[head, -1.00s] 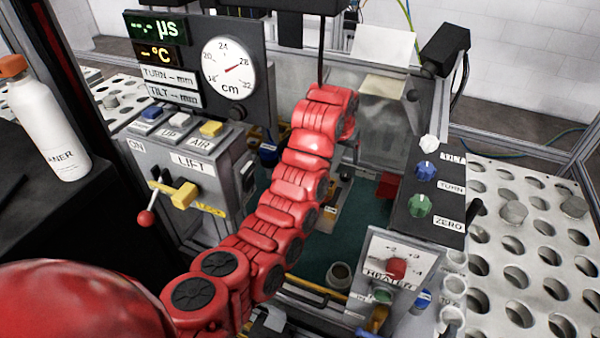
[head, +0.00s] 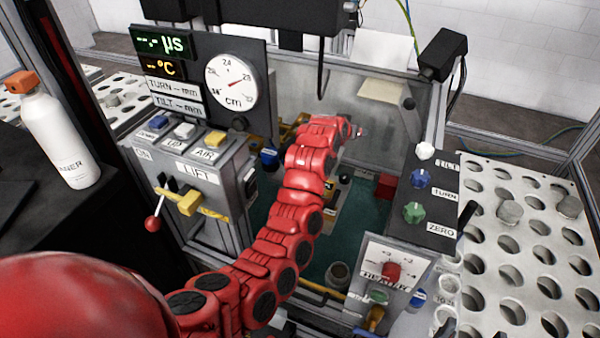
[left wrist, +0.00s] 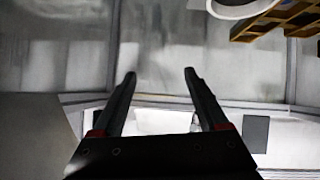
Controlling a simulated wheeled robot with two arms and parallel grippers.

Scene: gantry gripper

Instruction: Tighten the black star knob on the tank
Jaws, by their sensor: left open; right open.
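The clear-walled tank (head: 385,130) stands in the middle of the head view, with a teal floor. A small dark round knob (head: 409,103) shows at its upper right; I cannot tell if it is the star knob. My left arm reaches over the tank, and its gripper (head: 359,132) is a small tip near the back pane, left of that knob and apart from it. In the left wrist view the left gripper (left wrist: 158,75) is open with nothing between its fingers.
The lift box (head: 190,165) and dial (head: 231,80) stand left of the tank. A control panel (head: 425,195) and heater panel (head: 385,275) stand at the right. A perforated white plate (head: 525,250) lies farther right. A white bottle (head: 60,135) stands far left.

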